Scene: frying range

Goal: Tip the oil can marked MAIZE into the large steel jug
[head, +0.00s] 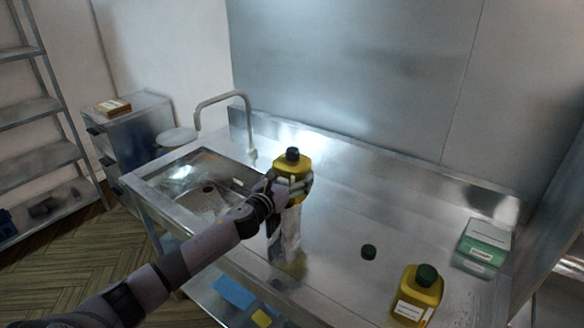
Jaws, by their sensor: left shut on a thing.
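My left gripper (298,188) is shut on a yellow oil can (291,164) with a dark cap. The can is about upright over the steel counter. Its marking is hidden or too small to read. Below the gripper is a tall, shiny, steel-looking shape (286,232); I cannot tell whether it is the large steel jug or a reflection. A second yellow can (418,292) with a green cap and a white label stands upright at the front right; its label is unreadable. My right gripper is not in view.
A small dark green round thing (368,252) lies on the counter (345,215) between the cans. A green and white box (483,243) is at the right. A sink (190,178) with a tall tap (246,120) is at the left. The counter's middle back is clear.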

